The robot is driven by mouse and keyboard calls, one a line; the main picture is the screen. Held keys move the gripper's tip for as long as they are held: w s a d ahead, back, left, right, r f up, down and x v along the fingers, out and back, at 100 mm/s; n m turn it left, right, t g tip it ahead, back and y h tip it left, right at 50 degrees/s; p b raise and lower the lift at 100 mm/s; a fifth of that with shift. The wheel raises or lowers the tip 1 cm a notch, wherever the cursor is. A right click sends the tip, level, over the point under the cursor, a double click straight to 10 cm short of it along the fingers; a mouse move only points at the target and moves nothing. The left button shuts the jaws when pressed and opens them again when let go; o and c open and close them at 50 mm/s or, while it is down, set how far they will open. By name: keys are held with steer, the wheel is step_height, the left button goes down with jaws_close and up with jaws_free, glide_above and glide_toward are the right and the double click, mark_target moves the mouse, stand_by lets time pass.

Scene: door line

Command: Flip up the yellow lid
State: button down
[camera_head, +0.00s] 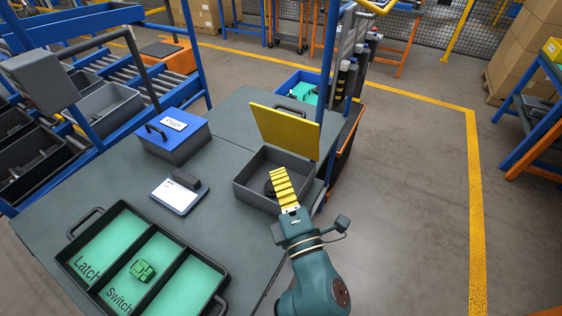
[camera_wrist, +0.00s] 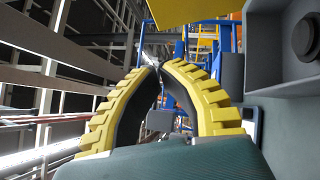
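The yellow lid (camera_head: 285,130) stands raised, tilted slightly back, along the far side of an open grey box (camera_head: 245,191). Part of the lid shows at the top of the wrist view (camera_wrist: 185,11). The box wall fills the right of the wrist view (camera_wrist: 285,92). My gripper (camera_head: 276,172) is in front of the lid and over the box's right part in the head view. Its yellow ribbed fingers curve together, and their tips meet or nearly meet in the wrist view (camera_wrist: 161,66). I see nothing between them. A dark round part inside the box is partly hidden by my fingers.
A blue box (camera_head: 175,138) with a labelled lid and a tablet-like panel (camera_head: 178,194) lie to the left on the grey table (camera_head: 222,150). A black tray (camera_head: 215,268) with green compartments is at the front left. A blue post (camera_head: 328,80) rises just right of the lid.

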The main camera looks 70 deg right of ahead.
step_height(320, 180, down, 2)
glide_toward(277, 119)
steer(key=w, duration=0.4)
steer(key=shift+w+d+r+p, duration=0.1)
steer(key=shift+d+r+p, duration=0.1)
steer(key=shift+d, duration=0.6)
steer(key=shift+w+d+r+p, duration=0.1)
steer(key=shift+d+r+p, duration=0.05)
steer(key=shift+d, duration=0.65)
steer(key=shift+d+r+p, duration=0.15)
steer(key=shift+d+r, duration=0.05)
steer(key=shift+d, duration=0.6)
